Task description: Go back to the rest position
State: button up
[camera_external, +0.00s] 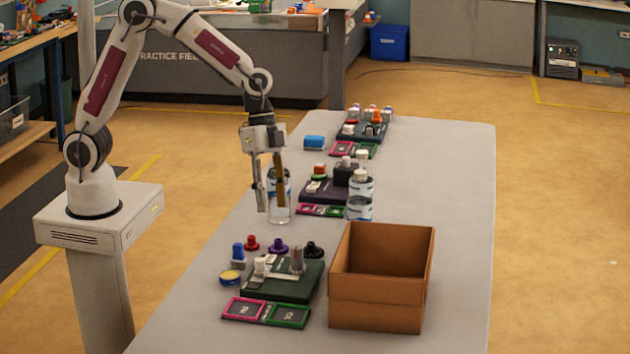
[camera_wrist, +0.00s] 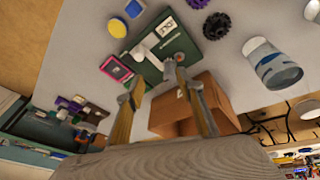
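My gripper (camera_external: 271,205) is above the left edge of the grey table (camera_external: 455,200), pointing down. Its two fingers are apart. In the wrist view my gripper (camera_wrist: 159,84) shows nothing held between the fingers. A clear bottle with a blue and white label (camera_external: 279,213) overlaps the fingers in the external view; I cannot tell how close it is. In the wrist view a labelled bottle (camera_wrist: 270,66) lies off to the right, outside the fingers.
An open cardboard box (camera_external: 376,305) stands at the front right. Dark boards with small parts and pink and green frames (camera_external: 285,283) line the table. A blue cylinder (camera_external: 314,142) lies farther back. The table's right side is clear.

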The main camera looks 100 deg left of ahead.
jog(key=s+r+n+t+y, duration=0.1)
jog(key=s+r, duration=0.3)
jog(key=s, duration=0.5)
jog(key=s+a+r+n+t+y, duration=0.1)
jog(key=s+r+n, duration=0.2)
jog(key=s, duration=0.7)
jog(key=s+a+r+n+t+y, duration=0.1)
jog(key=s+r, duration=0.6)
jog(key=s, duration=0.2)
jog(key=shift+s+a+n, duration=0.15)
jog(key=shift+n, duration=0.25)
